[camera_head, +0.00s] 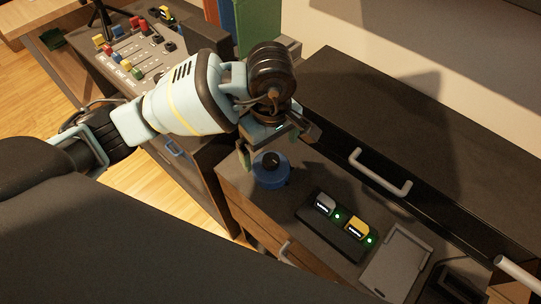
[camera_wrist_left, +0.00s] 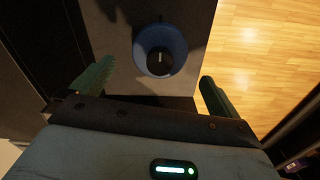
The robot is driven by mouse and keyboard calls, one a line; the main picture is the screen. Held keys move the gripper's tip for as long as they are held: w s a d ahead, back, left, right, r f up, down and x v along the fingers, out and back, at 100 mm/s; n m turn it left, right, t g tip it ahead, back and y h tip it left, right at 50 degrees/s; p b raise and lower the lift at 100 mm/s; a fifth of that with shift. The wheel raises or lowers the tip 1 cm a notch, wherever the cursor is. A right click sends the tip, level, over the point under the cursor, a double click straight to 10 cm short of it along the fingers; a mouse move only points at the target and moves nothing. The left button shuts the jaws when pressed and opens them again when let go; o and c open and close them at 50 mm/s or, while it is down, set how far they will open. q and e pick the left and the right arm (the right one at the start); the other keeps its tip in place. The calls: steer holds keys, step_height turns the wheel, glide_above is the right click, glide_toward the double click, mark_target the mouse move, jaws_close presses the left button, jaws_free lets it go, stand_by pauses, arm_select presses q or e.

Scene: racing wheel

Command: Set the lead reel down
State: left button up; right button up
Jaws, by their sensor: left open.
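The lead reel (camera_head: 271,179) is a round blue piece with a black knob on top. It appears to rest upright on the dark cabinet top (camera_head: 300,178), near its left end. In the left wrist view the reel (camera_wrist_left: 160,36) lies beyond my fingers, between their lines. My left gripper (camera_head: 273,148) is open, its green fingers apart, just above and behind the reel in the head view. In the left wrist view the gripper (camera_wrist_left: 154,84) has nothing between its fingertips, and a gap shows before the reel. My right gripper is not in view.
A black charger (camera_head: 337,229) with two lit batteries sits right of the reel, then a grey tray (camera_head: 397,262). A raised black cabinet with a pale handle (camera_head: 381,173) stands behind. A button console (camera_head: 130,50) and upright binders (camera_head: 257,30) are at upper left.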

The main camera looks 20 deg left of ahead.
arm_select(q)
step_height(320, 180, up, 6)
steer(key=shift+r, duration=0.15)
stand_by(0.6)
